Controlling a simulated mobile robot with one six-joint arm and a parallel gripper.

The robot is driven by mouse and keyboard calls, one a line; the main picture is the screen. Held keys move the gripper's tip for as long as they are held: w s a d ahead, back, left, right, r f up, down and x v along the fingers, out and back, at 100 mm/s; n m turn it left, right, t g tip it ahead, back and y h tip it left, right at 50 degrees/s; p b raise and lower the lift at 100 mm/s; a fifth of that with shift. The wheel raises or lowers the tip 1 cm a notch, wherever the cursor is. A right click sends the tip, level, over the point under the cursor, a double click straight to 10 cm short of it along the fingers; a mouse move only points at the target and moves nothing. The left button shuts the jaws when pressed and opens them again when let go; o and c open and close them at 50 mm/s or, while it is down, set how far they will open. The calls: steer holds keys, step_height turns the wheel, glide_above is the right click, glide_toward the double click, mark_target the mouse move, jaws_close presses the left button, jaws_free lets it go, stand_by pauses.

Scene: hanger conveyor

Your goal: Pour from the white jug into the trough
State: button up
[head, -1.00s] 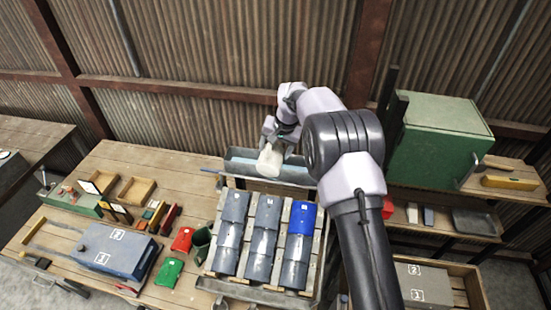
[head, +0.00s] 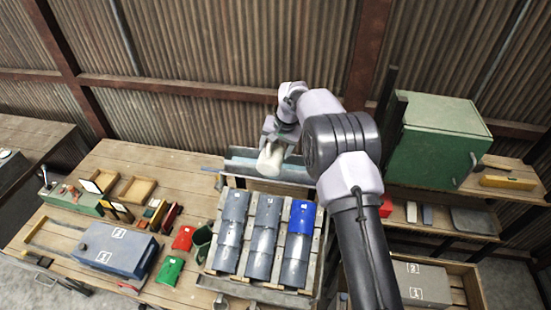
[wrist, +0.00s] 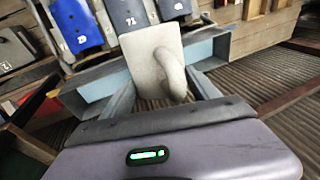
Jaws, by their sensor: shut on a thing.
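The white jug (head: 270,161) is held above the trough in the head view, tilted. It also shows in the wrist view (wrist: 150,58), with its handle towards my gripper. My gripper (wrist: 166,90) is shut on the jug, with a finger on either side of the handle. In the head view my gripper (head: 279,136) is just above and behind the jug. The long grey trough (head: 240,165) with a light blue inside runs across the back of the bench. Its light blue inside also shows in the wrist view (wrist: 97,86). The jug's contents and any stream are not visible.
A rack of grey and blue curved tiles (head: 263,238) stands in front of the trough. A green cabinet (head: 438,140) is at right. A blue-grey case (head: 115,252), red and green pieces and wooden trays lie at left. A corrugated wall is behind.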

steer(key=shift+w+d+f+g+p, duration=0.1)
steer(key=shift+w+f+g+p, duration=0.2)
steer(key=shift+p, duration=1.3)
steer(key=shift+s, duration=0.15)
steer(key=shift+w+g, duration=0.2)
steer(key=shift+g, duration=0.1)
steer(key=shift+f, duration=0.1)
